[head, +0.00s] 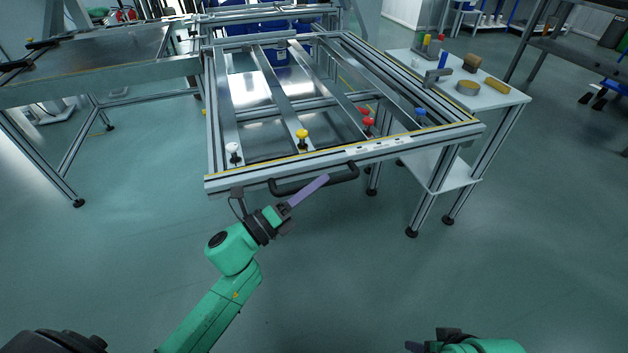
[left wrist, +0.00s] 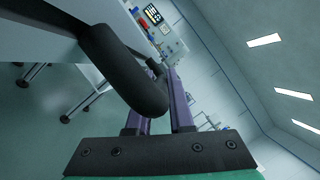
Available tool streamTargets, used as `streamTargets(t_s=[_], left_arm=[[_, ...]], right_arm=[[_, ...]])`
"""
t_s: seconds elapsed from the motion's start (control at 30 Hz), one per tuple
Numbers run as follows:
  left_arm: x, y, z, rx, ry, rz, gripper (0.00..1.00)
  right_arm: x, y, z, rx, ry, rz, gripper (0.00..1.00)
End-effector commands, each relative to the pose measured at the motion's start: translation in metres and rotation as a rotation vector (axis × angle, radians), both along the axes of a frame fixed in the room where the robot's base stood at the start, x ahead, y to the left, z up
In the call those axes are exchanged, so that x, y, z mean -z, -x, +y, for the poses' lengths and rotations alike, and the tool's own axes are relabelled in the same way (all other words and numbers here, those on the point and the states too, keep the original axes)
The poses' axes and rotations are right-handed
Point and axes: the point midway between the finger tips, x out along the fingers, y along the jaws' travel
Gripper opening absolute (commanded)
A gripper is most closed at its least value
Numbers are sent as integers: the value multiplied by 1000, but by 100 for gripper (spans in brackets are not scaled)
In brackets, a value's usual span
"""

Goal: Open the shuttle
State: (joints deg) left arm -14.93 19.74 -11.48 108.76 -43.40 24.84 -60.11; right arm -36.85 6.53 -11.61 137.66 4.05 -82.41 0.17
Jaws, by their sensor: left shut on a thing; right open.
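The shuttle (head: 330,158) is a metal frame with long rails and a yellow-edged front beam. A black bar handle (head: 345,178) hangs on its front edge. My left gripper (head: 322,182) reaches up from below and its purple fingers are shut on the handle. In the left wrist view the thick dark handle (left wrist: 130,70) passes between the two fingers. My right gripper (head: 430,345) is only partly in view at the bottom edge, empty and away from the shuttle; most of it is cut off.
A side table (head: 480,95) with small tools and blocks stands right of the shuttle. Another metal table (head: 100,60) stands at the left. White, yellow, red and blue knobs sit on the shuttle's rails. The green floor (head: 350,270) in front is clear.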

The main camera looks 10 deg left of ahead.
Motion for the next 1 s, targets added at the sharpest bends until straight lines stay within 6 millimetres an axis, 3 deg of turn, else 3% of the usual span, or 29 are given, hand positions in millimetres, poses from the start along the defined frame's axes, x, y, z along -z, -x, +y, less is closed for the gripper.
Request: streamTargets(t_s=[0.3,0.33,0.4,0.83,1.0], left_arm=[[1,0,0,-2,0,2,0],[1,0,0,-2,0,2,31],[0,0,0,-2,0,2,50],[0,1,1,-1,0,0,50],[5,14,11,-2,1,4,50]], right_arm=[[-1,-1,0,1,-1,-3,50],[-1,-1,0,1,-1,-3,50],[-1,-1,0,1,-1,-2,50],[2,0,-1,-8,8,4,50],[2,0,-1,-9,7,3,50]])
